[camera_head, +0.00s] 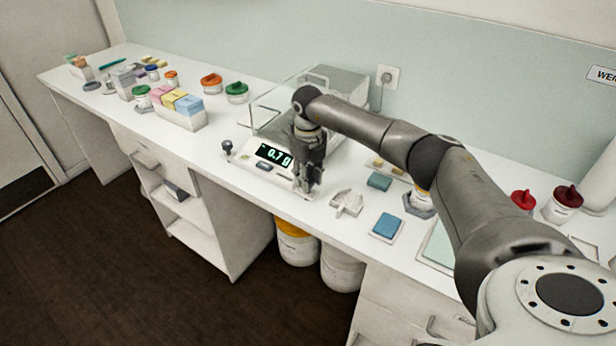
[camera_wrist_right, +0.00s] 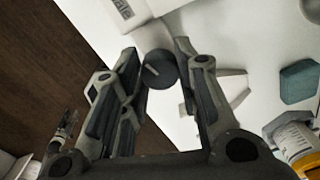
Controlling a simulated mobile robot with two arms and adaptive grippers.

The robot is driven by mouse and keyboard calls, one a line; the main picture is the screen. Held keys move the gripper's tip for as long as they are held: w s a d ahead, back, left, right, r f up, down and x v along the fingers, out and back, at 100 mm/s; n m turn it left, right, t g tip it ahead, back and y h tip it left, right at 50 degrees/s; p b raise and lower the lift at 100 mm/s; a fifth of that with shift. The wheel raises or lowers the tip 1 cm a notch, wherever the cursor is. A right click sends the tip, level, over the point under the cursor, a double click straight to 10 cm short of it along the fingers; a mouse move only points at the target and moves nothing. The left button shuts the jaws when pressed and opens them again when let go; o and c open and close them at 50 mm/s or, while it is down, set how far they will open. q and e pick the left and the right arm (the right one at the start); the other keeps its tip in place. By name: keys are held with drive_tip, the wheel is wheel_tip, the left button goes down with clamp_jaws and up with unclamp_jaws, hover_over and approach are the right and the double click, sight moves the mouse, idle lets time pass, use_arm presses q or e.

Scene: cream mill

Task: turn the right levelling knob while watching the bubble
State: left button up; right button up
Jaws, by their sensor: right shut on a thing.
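The balance (camera_head: 300,150) stands on the white bench with its clear draft shield and a lit green display (camera_head: 273,154) reading about 0.7 g. My right gripper (camera_head: 308,188) points down at its front right corner. In the right wrist view the dark round right levelling knob (camera_wrist_right: 160,69) sits between my right gripper's fingertips (camera_wrist_right: 158,78), which are shut on it. A pale line marks the knob's top. In the head view my gripper hides this knob. The left levelling knob (camera_head: 227,147) stands at the balance's front left. I cannot make out the bubble. My left gripper is out of view.
A white star-shaped piece (camera_head: 346,203) lies close to the right of my gripper. Blue blocks (camera_head: 386,225) and red-lidded jars (camera_head: 565,203) are further right. Colored boxes (camera_head: 181,106) and lidded jars (camera_head: 237,93) stand left of the balance. The bench's front edge is close.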

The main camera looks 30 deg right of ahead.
idle(0.3)
drive_tip(key=o, duration=1)
drive_tip(key=shift+o, duration=0.2)
drive_tip(key=shift+r, duration=0.15)
wheel_tip(320, 180, up, 12)
